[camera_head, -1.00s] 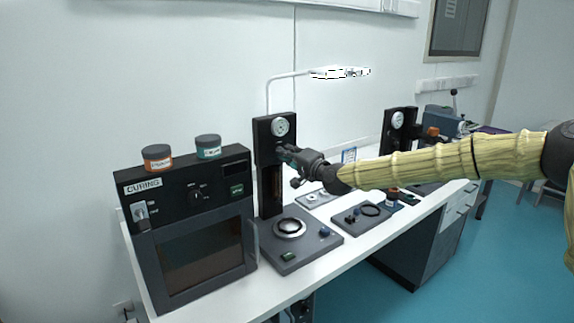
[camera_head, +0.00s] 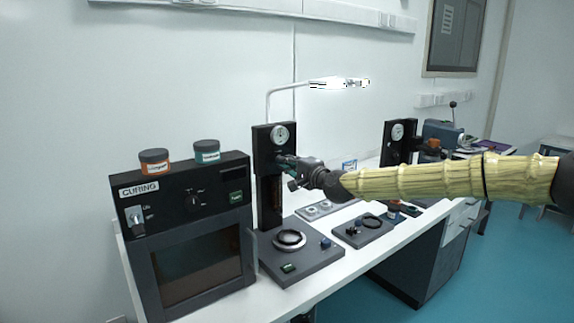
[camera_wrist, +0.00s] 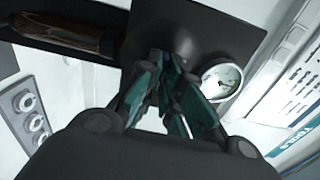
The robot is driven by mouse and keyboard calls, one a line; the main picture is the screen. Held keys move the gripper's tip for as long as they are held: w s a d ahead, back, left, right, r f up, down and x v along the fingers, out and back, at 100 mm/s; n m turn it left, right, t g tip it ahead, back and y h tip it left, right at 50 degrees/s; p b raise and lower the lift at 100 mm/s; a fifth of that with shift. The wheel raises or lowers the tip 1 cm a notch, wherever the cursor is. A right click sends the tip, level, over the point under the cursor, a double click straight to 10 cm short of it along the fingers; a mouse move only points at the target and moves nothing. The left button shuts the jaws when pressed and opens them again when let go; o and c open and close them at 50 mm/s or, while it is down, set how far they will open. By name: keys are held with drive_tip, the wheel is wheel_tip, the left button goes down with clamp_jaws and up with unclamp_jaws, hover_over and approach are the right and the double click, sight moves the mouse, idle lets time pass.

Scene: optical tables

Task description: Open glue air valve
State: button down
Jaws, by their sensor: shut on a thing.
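My gripper (camera_head: 284,162) is at the front of the black dispenser column (camera_head: 270,205), just below its round white gauge (camera_head: 280,136). In the wrist view my gripper (camera_wrist: 172,75) has its green-padded fingers closed together against the dark panel (camera_wrist: 205,30), next to the gauge (camera_wrist: 221,80). The fingers are shut on a small dark part that I take to be the glue air valve; they hide most of it, and its turn position cannot be told. The column stands on a dark base (camera_head: 310,262) with a silver ring (camera_head: 289,240).
The curing oven (camera_head: 190,235) stands left of the column, with an orange jar (camera_head: 155,161) and a teal jar (camera_head: 206,153) on top. A lamp (camera_head: 338,83) reaches over the bench. A second gauge column (camera_head: 398,143) and a small dark plate (camera_head: 362,231) are to the right.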

drive_tip(key=shift+f, duration=0.15)
drive_tip(key=c, duration=1.6)
unclamp_jaws()
drive_tip(key=shift+d, duration=0.1)
drive_tip(key=shift+s, duration=0.15)
drive_tip(key=v, duration=1.1)
drive_tip(key=shift+s+d, duration=0.25)
drive_tip(key=shift+s, duration=0.05)
